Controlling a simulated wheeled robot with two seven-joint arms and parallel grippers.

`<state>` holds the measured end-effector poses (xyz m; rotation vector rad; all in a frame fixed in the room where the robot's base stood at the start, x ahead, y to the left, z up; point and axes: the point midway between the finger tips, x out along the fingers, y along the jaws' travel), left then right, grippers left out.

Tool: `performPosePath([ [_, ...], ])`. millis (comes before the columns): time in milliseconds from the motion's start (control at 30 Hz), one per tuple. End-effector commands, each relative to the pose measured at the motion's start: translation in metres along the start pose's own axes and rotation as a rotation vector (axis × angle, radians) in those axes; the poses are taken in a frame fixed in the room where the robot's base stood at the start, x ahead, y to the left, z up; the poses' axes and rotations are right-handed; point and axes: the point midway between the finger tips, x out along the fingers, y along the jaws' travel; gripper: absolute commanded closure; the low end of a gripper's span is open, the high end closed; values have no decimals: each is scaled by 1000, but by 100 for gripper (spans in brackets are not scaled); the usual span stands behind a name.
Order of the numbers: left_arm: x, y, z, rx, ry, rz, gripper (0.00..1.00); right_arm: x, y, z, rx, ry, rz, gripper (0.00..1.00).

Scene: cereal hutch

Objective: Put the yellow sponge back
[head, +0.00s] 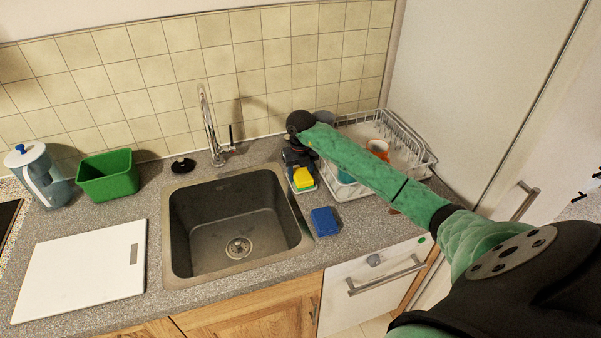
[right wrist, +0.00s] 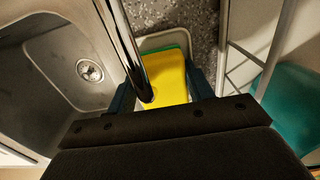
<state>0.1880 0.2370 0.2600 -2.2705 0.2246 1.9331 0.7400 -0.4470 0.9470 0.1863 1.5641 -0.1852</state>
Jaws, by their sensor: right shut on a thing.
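The yellow sponge (head: 303,179) has a green side and is at the right edge of the sink, just in front of the dish rack. My right gripper (head: 300,172) points down from above and is shut on the sponge. In the right wrist view, the sponge (right wrist: 172,82) sits between the dark fingers of the right gripper (right wrist: 160,95). A small pale holder (right wrist: 165,38) shows around and beneath it; whether the sponge rests in it or hangs just above, I cannot tell. My left gripper is not in view.
A blue sponge-like block (head: 325,221) lies on the counter close by. The sink (head: 235,225) is left, with a tall faucet (head: 209,125) behind. The dish rack (head: 420,160) with dishes stands right. A green bin (head: 108,178), a pitcher (head: 40,178) and a white board (head: 80,270) are left.

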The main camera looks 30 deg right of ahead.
Motion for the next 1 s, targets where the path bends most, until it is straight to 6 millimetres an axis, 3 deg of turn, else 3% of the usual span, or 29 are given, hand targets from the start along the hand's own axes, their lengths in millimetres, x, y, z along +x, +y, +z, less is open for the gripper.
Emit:
performPosePath([
  [133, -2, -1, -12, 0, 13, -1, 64, -1, 0, 0, 0, 0, 0, 70],
  [333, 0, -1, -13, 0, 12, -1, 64, 2, 0, 0, 0, 0, 0, 70],
  [367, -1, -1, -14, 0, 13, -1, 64, 1, 0, 0, 0, 0, 0, 42],
  [433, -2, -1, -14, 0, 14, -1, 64, 1, 0, 0, 0, 0, 0, 29],
  [467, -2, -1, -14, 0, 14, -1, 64, 1, 0, 0, 0, 0, 0, 26],
  [833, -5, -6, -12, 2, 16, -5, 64, -2, 0, 0, 0, 0, 0, 26],
  [933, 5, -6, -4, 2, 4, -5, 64, -7, 0, 1, 0, -3, 0, 26],
  [967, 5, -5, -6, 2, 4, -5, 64, -10, 0, 1, 0, -4, 0, 26],
  [1000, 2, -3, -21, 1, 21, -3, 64, -14, 0, 1, 0, -5, -1, 26],
])
